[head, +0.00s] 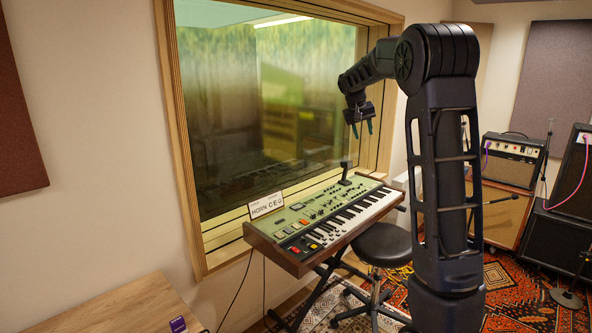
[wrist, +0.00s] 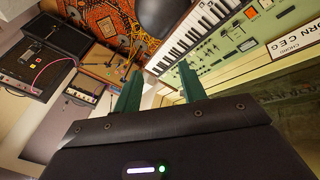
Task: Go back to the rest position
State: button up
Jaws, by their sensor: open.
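My gripper (head: 362,130) hangs in the air in the head view, above the far part of the green keyboard synthesizer (head: 300,222) and in front of the window. Its two green fingers are apart with nothing between them. In the wrist view the fingers (wrist: 158,92) are also apart and empty, and the synthesizer (wrist: 222,40) shows beyond them at upper right. The gripper touches nothing that I can see. My arm's upright part covers some of the room behind it.
A card (head: 266,204) stands at the synthesizer's back left. A black stool (head: 382,244) stands in front of the keys. Amplifiers (head: 512,160) stand at right beside microphone stands. A wooden table (head: 125,308) with a small purple object (head: 178,325) is at lower left. The window (head: 265,100) is behind.

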jog(key=s+d+y, duration=0.1)
jog(key=s+d, duration=0.1)
jog(key=s, duration=1.1)
jog(key=s+d+y, duration=0.2)
jog(key=s, duration=1)
jog(key=s+a+f, duration=0.1)
jog(key=s+f, duration=0.4)
jog(key=s, duration=0.5)
jog(key=s+a+f+t, duration=0.1)
jog(key=s+f, duration=0.4)
jog(key=s, duration=0.6)
jog(key=shift+s+y, duration=0.2)
jog(key=shift+y, duration=0.2)
